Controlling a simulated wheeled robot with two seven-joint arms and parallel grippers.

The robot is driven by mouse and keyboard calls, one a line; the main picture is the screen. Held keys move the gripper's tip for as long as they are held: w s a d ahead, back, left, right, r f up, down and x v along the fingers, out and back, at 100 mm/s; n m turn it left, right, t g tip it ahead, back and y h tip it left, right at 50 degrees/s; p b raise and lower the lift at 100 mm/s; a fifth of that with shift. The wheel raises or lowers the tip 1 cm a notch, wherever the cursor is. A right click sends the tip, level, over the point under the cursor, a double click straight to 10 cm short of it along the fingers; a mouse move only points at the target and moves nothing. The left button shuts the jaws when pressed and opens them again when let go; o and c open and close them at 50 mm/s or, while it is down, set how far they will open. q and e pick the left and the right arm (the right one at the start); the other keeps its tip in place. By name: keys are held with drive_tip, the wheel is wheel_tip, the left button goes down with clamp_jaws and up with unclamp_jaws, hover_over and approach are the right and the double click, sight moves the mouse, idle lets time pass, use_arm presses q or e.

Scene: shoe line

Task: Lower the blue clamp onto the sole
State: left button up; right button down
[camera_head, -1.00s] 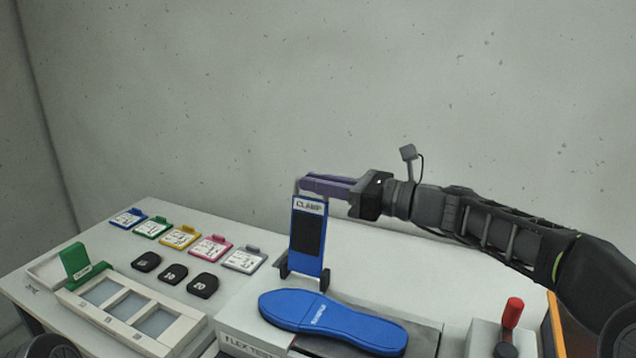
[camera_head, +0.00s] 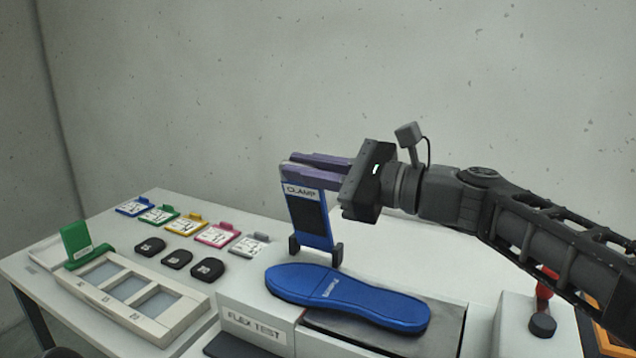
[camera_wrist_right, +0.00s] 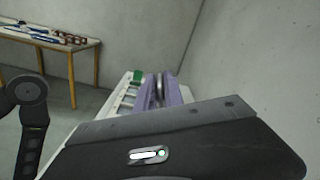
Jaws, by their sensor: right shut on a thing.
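The blue clamp (camera_head: 309,219) is a flat blue plate with a dark panel and a CLAMP label, hinged at dark brackets behind the blue sole. It stands raised, its top leaning left in the head view. The blue sole (camera_head: 347,297) lies flat on the flex test unit (camera_head: 254,334). My right gripper (camera_head: 288,172) has its purple fingers shut on the clamp's top end. In the right wrist view the fingers (camera_wrist_right: 158,92) close around a thin grey piece. A small part of what may be my left arm shows at the bottom left; its gripper is out of view.
Several coloured tags (camera_head: 181,223) and black weights (camera_head: 177,259) lie on the table's left. A tray with grey compartments (camera_head: 127,288) and a green block (camera_head: 77,242) stand there too. A red-handled lever (camera_head: 546,281) stands at the right.

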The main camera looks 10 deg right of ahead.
use_arm(q)
drive_tip(key=w+f+b, duration=0.1)
drive_tip(key=f+b, duration=1)
drive_tip(key=w+a+f+b, duration=0.1)
drive_tip(key=w+f+b, duration=0.1)
drive_tip(key=f+b, duration=0.8)
drive_tip(key=shift+a+f+n+t+y+b, duration=0.3)
drive_tip(key=shift+f+t+b, duration=0.1)
drive_tip(key=shift+f, duration=0.9)
use_arm(e)
drive_tip(key=shift+s+a+f+n, duration=1.1)
drive_tip(key=shift+s+f+n, duration=0.55)
drive_tip(key=shift+f, duration=0.85)
drive_tip(key=shift+s+a+f+n, duration=1.05)
drive_tip(key=shift+s+f+n, duration=0.65)
drive_tip(key=shift+f, duration=0.8)
drive_tip(key=shift+s+a+f+n, duration=1.1)
drive_tip(key=shift+s+f+n, duration=0.55)
drive_tip(key=shift+f, duration=0.85)
drive_tip(key=shift+s, duration=0.1)
drive_tip(key=c, duration=1.5)
unclamp_jaws()
